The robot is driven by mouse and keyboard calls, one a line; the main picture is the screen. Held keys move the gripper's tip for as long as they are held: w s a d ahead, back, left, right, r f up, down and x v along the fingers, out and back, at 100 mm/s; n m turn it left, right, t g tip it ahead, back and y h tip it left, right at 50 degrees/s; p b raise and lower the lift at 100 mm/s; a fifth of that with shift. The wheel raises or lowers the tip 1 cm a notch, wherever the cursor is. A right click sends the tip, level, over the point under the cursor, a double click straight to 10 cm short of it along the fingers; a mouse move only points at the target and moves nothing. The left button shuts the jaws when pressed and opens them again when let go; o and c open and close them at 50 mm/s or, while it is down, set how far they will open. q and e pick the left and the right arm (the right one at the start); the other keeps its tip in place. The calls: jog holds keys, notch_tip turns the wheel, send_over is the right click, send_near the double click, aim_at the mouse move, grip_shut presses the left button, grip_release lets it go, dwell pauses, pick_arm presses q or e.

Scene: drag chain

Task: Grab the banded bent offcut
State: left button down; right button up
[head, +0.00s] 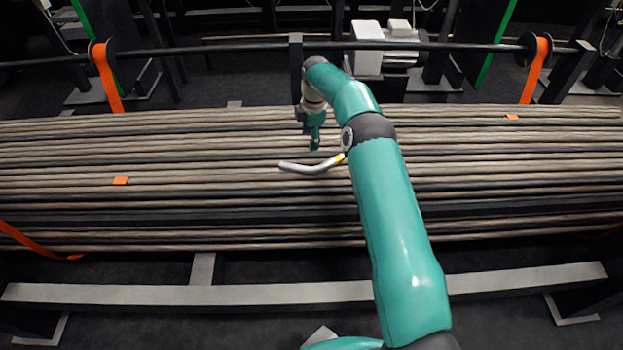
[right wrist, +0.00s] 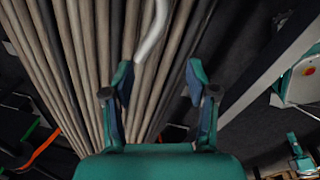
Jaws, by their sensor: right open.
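The bent offcut (head: 305,168) is a pale grey rod with a bend and a yellow band near its right end. It lies on top of the long brown rods, and its right end meets the edge of my right arm in the head view. My right gripper (head: 314,140) points down just behind the offcut, apart from it in the picture. In the right wrist view, my right gripper (right wrist: 160,80) is open and empty. The offcut (right wrist: 152,32) shows there beyond the fingertips, nearer the left finger, its band out of sight. My left gripper is not in view.
The bundle of long rods (head: 200,150) fills the middle, with orange tags on it. A dark bar (head: 220,50) with orange straps (head: 106,75) runs behind it. A grey beam (head: 180,295) crosses in front. The bundle's top is clear left of the offcut.

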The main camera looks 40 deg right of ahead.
jog(key=d+b, duration=0.1)
jog(key=d, duration=0.2)
jog(key=b, duration=0.4)
send_over(317, 167)
jog(key=shift+n, duration=0.4)
jog(key=f, duration=1)
jog(key=shift+d+f, duration=0.2)
jog(key=f+b, duration=0.2)
jog(key=f, duration=0.3)
jog(key=shift+a+f, duration=0.1)
jog(key=shift+a, duration=0.1)
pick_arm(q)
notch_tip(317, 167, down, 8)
pick_arm(e)
grip_shut()
